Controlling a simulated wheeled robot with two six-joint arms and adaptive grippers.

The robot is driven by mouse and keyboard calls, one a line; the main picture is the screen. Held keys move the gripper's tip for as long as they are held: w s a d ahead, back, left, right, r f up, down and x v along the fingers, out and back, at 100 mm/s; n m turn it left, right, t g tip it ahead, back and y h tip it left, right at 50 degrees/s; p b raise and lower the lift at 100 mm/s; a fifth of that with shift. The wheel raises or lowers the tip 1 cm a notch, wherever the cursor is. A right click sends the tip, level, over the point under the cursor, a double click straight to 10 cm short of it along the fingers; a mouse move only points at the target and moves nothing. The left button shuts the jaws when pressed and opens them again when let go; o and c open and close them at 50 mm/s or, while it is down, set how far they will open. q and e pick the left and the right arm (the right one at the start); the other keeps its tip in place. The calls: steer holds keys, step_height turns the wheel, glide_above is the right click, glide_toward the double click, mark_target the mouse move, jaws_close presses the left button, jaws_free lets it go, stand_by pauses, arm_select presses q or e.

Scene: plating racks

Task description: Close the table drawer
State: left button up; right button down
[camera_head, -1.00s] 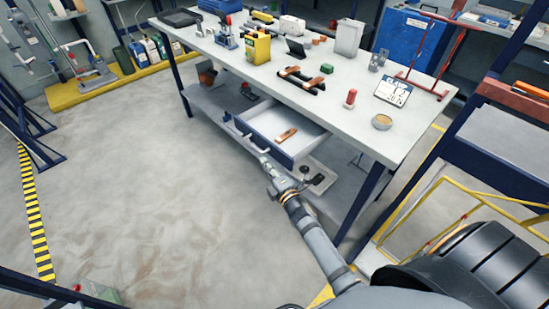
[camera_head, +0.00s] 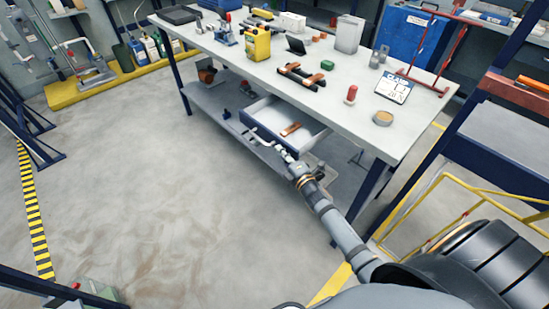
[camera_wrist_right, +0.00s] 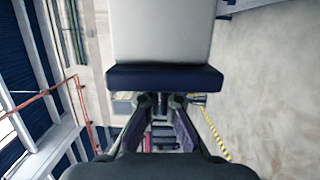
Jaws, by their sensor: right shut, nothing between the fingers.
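The table drawer (camera_head: 268,107) is partly pulled out under the front edge of the worktable, with a dark blue front, a pale inside and a brown item (camera_head: 291,129) in it. A pale handle runs along its front. My right gripper (camera_head: 287,157) is shut and empty, close to the near end of the drawer front; I cannot tell whether it touches. In the wrist view, its fingers (camera_wrist_right: 165,108) are together below a pale panel with a dark blue edge, which I cannot identify for certain. My left gripper is not in view.
The worktable (camera_head: 330,103) carries a yellow can (camera_head: 257,44), a black-and-brown tool (camera_head: 300,76), a red bottle (camera_head: 351,94) and a sign (camera_head: 394,90). A lower shelf is below it. A yellow rail (camera_head: 440,180) stands at right.

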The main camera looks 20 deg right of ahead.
mark_target(311, 134)
steer(key=w+d+b, duration=0.1)
steer(key=d, duration=0.4)
steer(key=w+d+b, duration=0.1)
steer(key=w+d, duration=0.1)
steer(key=d, duration=0.2)
steer(key=w+d+b, duration=0.1)
steer(key=w+d, duration=0.1)
steer(key=d, duration=0.3)
steer(key=shift+w+d+f, duration=0.1)
steer(key=shift+w+d, duration=0.05)
steer(key=shift+d, duration=0.2)
steer(key=shift+w+d, duration=0.2)
steer(key=shift+d, duration=0.25)
steer(key=shift+d+r, duration=0.1)
steer(key=shift+r, duration=0.1)
